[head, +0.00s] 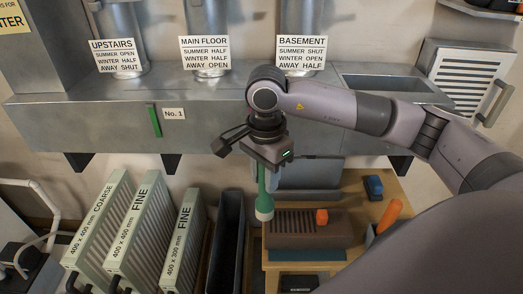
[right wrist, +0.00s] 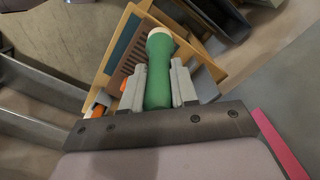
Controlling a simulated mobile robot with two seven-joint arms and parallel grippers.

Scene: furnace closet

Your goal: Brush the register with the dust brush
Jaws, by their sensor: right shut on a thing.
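The dust brush (head: 264,203) has a green handle and a pale lower end, and hangs about upright. My right gripper (head: 264,170) is shut on its handle; the right wrist view shows the green handle (right wrist: 158,78) between the two fingers. The register (head: 296,233) is a brown slatted piece with an orange knob (head: 321,216), lying on the wooden bench. The brush's lower end is at the register's left end in the head view; I cannot tell whether they touch. My left gripper is not in view.
A blue-grey mat (head: 305,255) shows in front of the register. A blue block (head: 373,187) and an orange-handled tool (head: 389,216) are to its right. Several filters (head: 130,230) and a dark narrow bin (head: 229,225) stand left. The metal duct (head: 210,112) overhangs behind.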

